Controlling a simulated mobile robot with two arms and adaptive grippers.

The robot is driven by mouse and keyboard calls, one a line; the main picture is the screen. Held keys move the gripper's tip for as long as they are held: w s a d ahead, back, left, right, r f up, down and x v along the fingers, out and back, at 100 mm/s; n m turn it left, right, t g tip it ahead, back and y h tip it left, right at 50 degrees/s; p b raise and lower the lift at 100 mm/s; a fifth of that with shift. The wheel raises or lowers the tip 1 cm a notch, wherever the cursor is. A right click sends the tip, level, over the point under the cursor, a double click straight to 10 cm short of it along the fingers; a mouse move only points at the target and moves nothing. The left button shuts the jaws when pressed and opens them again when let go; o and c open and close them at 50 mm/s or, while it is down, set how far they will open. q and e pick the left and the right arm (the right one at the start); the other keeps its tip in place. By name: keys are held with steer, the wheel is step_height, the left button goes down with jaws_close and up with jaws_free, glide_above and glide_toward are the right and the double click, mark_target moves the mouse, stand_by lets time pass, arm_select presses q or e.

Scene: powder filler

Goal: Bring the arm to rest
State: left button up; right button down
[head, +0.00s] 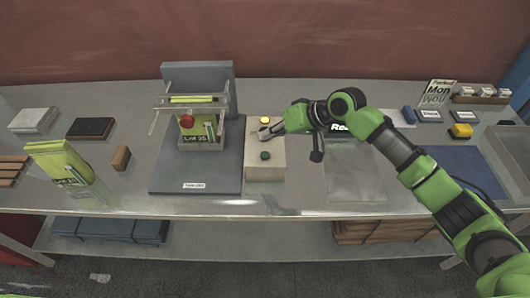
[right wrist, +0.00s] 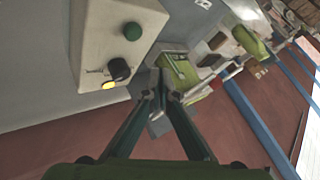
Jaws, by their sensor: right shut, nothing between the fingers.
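My right arm (head: 435,190) is green and black and reaches in from the right over the bench. Its gripper (head: 262,133) is over the beige control box, between the yellow button (head: 264,120) and the green button (head: 265,155). In the right wrist view the gripper (right wrist: 165,95) is shut and empty, its fingertips together. The control box (right wrist: 95,20) shows beside the fingers there, with the green button (right wrist: 132,31), a black knob (right wrist: 119,69) and the lit yellow button (right wrist: 109,85). I cannot tell whether the fingers touch the box. My left gripper is not in view.
The filler machine (head: 170,180) on its dark base stands just left of the control box, holding a green pouch (head: 199,137). Another green pouch (head: 60,165) is at the left. A blue mat (head: 465,165), small boxes (head: 480,98) and a sign (head: 437,93) are at the right.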

stand_by(0.5)
steer(key=s+f+n+h, duration=0.1)
steer(key=s+f, duration=0.4)
steer(key=s, duration=0.3)
steer(key=s+f+h, duration=0.1)
steer(key=s+f, duration=0.3)
steer(key=s, duration=0.5)
steer(key=s+d+f+m+h, duration=0.3)
steer(key=s+d+h, duration=0.3)
steer(key=s+d, duration=1.2)
step_height(320, 180, down, 33)
steer(key=d+g+b, duration=0.2)
steer(key=b, duration=0.5)
steer(key=s+d+f+b, duration=0.2)
steer(key=s+f+b, duration=0.3)
steer(key=s+f, duration=1.3)
step_height(320, 180, down, 4)
steer(key=shift+d+r+g, duration=0.1)
steer(key=shift+d+g, duration=0.25)
steer(key=shift+g, duration=0.05)
